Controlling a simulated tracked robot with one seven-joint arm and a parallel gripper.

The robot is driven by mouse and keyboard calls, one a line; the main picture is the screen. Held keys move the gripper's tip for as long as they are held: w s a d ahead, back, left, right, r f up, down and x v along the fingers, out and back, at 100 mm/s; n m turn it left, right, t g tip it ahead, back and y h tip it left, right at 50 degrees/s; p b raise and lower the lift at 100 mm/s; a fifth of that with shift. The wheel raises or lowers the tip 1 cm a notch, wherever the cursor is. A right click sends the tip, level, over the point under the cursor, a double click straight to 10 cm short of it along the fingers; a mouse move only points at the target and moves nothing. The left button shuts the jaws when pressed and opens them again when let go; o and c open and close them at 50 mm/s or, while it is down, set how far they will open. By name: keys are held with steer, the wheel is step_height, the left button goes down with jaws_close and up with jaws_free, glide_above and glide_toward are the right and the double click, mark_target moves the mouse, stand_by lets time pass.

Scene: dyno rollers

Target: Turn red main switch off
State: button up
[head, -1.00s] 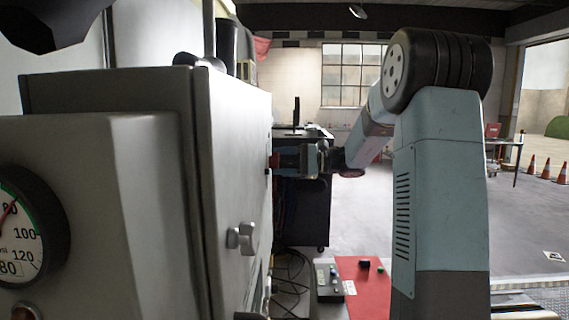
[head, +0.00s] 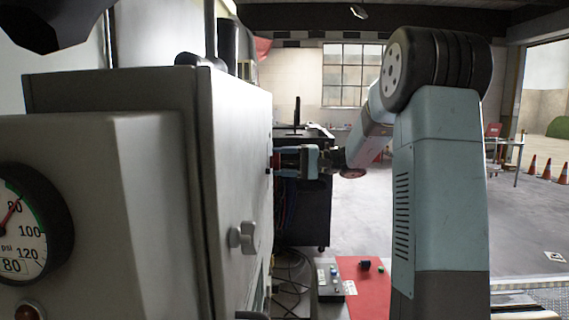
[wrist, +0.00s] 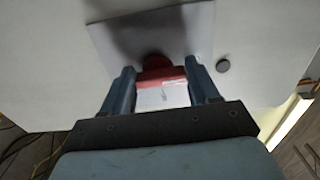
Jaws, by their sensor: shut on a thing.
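The red main switch (wrist: 157,70) is in the middle of the wrist view, on a light grey square plate (wrist: 115,40) on the cabinet face. My gripper (wrist: 160,85) has one blue finger on each side of the switch's red handle and is shut on it. The gripper's own shadow darkens the plate. In the head view my gripper (head: 283,161) reaches the right side of the grey cabinet (head: 238,140), with a bit of red at its tips. The switch's exact angle is hard to read.
In the head view a cabinet handle (head: 243,237) sticks out below, and a pressure gauge (head: 25,225) is at the left. A dark cart (head: 305,210) stands behind my gripper. Cables lie on the floor.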

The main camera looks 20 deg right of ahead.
steer(key=shift+f, duration=0.3)
steer(key=o, duration=0.8)
steer(key=shift+o, duration=1.3)
steer(key=shift+r, duration=0.15)
steer(key=shift+d, duration=0.1)
steer(key=v, duration=1.3)
steer(key=shift+d, duration=0.3)
